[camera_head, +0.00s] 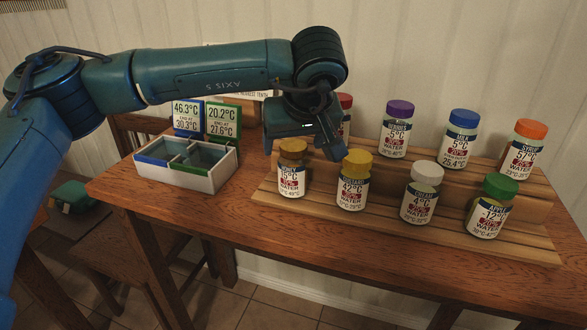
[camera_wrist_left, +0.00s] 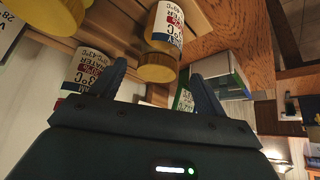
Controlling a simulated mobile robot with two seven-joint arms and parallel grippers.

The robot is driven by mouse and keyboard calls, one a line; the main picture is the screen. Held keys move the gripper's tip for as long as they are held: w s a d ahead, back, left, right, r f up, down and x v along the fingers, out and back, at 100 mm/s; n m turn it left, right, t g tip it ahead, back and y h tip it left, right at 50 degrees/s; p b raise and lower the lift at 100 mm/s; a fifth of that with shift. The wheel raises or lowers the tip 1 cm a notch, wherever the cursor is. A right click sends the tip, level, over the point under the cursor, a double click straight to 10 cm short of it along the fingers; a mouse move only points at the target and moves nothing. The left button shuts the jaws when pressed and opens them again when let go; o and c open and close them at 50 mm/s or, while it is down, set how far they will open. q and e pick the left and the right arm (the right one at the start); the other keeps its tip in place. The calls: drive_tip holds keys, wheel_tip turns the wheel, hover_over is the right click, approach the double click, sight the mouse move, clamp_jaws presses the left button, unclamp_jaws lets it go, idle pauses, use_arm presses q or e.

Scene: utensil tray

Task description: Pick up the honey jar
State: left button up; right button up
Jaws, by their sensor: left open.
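The honey jar (camera_head: 291,178) stands upright at the left end of the front row, with a brownish-gold lid and a white label. My left gripper (camera_head: 302,144) is just above and behind its lid in the head view, with fingers apart. In the left wrist view the open left gripper (camera_wrist_left: 161,86) shows two dark fingers, and a jar that looks like the honey jar (camera_wrist_left: 166,28) lies beyond the gap between them. Nothing is held. I cannot tell whether the fingers touch the jar. My right gripper is not in view.
A yellow-lidded jar (camera_head: 353,184) stands close to the right. A red-lidded jar (camera_head: 345,104) is partly hidden behind my gripper. More jars fill the wooden rack (camera_head: 388,221). A divided white tray (camera_head: 200,180) with two temperature cards stands left on the table.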

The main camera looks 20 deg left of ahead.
sight(294, 146)
use_arm(q)
drive_tip(key=x, duration=0.5)
drive_tip(key=shift+w+r, duration=0.1)
drive_tip(key=shift+w, duration=0.15)
drive_tip(key=shift+c, duration=0.4)
drive_tip(key=c, duration=1.1)
drive_tip(key=shift+d, duration=0.1)
